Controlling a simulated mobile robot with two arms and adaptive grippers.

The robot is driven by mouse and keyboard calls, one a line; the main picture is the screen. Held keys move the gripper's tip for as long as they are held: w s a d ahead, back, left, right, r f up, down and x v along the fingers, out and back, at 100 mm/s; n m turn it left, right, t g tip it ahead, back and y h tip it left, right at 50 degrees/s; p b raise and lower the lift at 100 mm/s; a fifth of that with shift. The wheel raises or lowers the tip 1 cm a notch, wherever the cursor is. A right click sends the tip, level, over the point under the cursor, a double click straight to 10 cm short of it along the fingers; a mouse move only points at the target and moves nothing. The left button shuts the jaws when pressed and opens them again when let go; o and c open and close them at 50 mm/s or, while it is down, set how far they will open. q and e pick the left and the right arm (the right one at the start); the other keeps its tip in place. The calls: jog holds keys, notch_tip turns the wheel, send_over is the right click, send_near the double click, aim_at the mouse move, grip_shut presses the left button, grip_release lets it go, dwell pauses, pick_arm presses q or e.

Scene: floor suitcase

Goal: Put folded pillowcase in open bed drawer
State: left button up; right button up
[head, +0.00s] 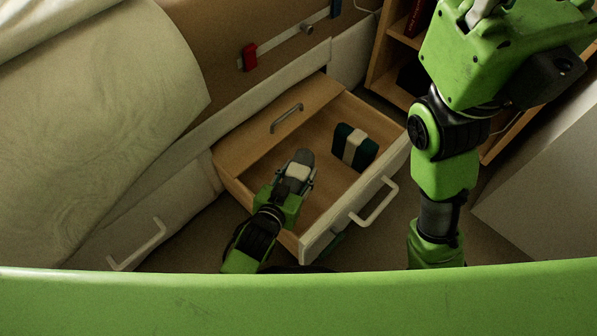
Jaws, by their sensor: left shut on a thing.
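The open bed drawer (229,184) is pulled out from the bed base, with wooden inner walls and a white front. My left gripper (299,171) reaches over the drawer from its near left side. It is shut on a small grey thing with a pale patch (303,157), which looks like the folded pillowcase; the fingers hide part of it. Whether it touches the drawer floor is not clear. A dark green bundle with a cream band (355,147) lies in the drawer, to the right of and apart from the gripper. My right gripper is out of view.
The drawer front has a white handle (376,204). A closed drawer's handle (138,247) is at lower left. The bed cover (110,120) hangs at left. My right arm stands close to the drawer's right side.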

pick_arm(q)
jog(key=shift+f, duration=0.5)
jog(key=o, duration=1.3)
jog(key=shift+o, duration=0.5)
